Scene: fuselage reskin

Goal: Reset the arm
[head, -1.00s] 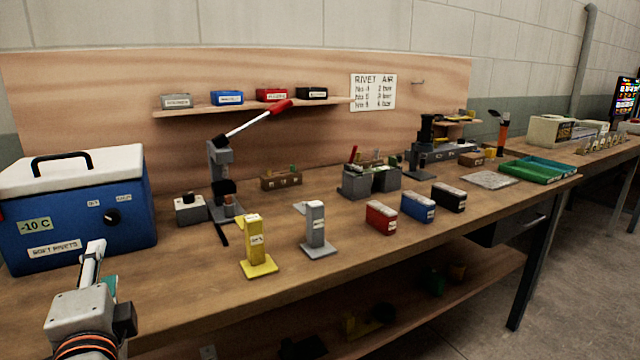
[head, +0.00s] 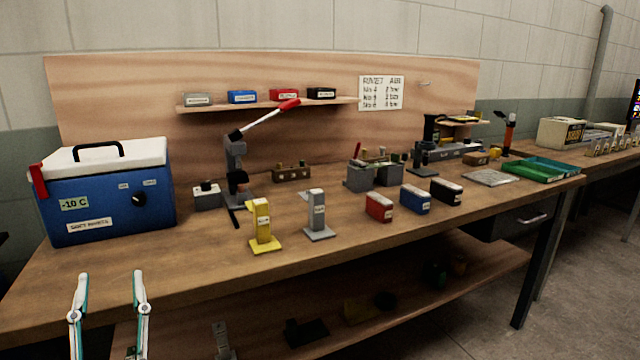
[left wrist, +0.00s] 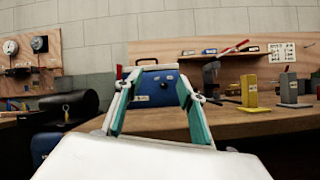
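My left gripper (head: 108,285) is at the lower left of the head view, in front of the bench's front edge. Its two fingers are spread apart with nothing between them. The left wrist view also shows the open fingers (left wrist: 157,85), with the blue cooler (left wrist: 155,87) beyond the gap. My right gripper is in neither view.
The wooden bench (head: 180,275) holds the blue cooler (head: 110,200), a lever press (head: 236,165), a yellow stand (head: 262,225), a grey stand (head: 318,215) and red (head: 379,207), blue (head: 416,199) and black (head: 447,191) boxes. A lower shelf (head: 400,315) runs beneath.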

